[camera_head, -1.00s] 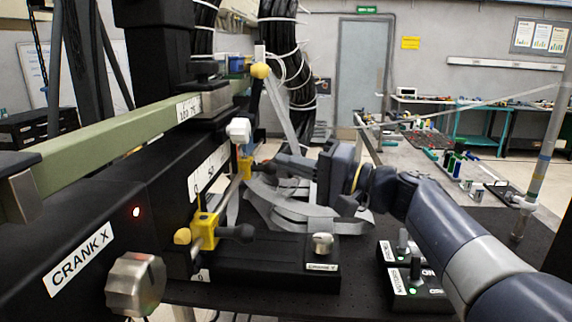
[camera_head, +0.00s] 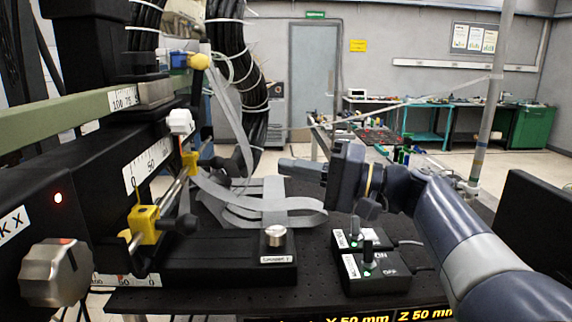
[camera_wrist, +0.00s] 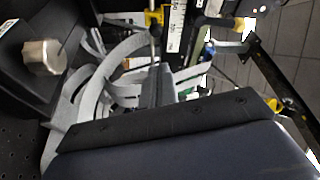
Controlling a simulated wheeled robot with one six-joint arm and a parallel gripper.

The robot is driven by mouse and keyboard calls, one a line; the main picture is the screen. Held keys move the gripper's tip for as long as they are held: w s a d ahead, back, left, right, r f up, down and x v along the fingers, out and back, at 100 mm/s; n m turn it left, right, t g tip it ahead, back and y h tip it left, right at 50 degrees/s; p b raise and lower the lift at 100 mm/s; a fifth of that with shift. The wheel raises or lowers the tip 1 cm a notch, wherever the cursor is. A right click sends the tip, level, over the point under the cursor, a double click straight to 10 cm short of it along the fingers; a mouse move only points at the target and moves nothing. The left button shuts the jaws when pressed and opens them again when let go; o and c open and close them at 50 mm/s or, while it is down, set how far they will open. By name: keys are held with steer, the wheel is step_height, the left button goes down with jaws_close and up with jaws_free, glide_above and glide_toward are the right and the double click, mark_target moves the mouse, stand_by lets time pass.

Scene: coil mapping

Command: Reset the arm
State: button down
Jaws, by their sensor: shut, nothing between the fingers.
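My gripper (camera_head: 284,165) is at the middle of the head view, pointing left, with its fingers together and nothing between them. It hangs above the loops of grey ribbon cable (camera_head: 262,205) and to the right of the yellow clamp pieces on the crank rail. My arm reaches in from the lower right. In the wrist view, the shut fingers (camera_wrist: 157,75) point up the picture, with the grey ribbon cable (camera_wrist: 90,105) beside and beyond them. I cannot tell if the fingers touch the cable.
A black rig with a silver crank knob (camera_head: 56,272) and a yellow clamp (camera_head: 146,225) stands at left. A silver knob (camera_head: 276,236) sits on a black block. Black switch boxes (camera_head: 375,280) stand under my arm. A grey pole (camera_head: 490,95) rises at right.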

steer(key=f+p+x, duration=0.1)
steer(key=p+x, duration=0.1)
steer(key=x, duration=0.6)
steer(key=shift+r, duration=0.5)
steer(key=shift+s, duration=0.2)
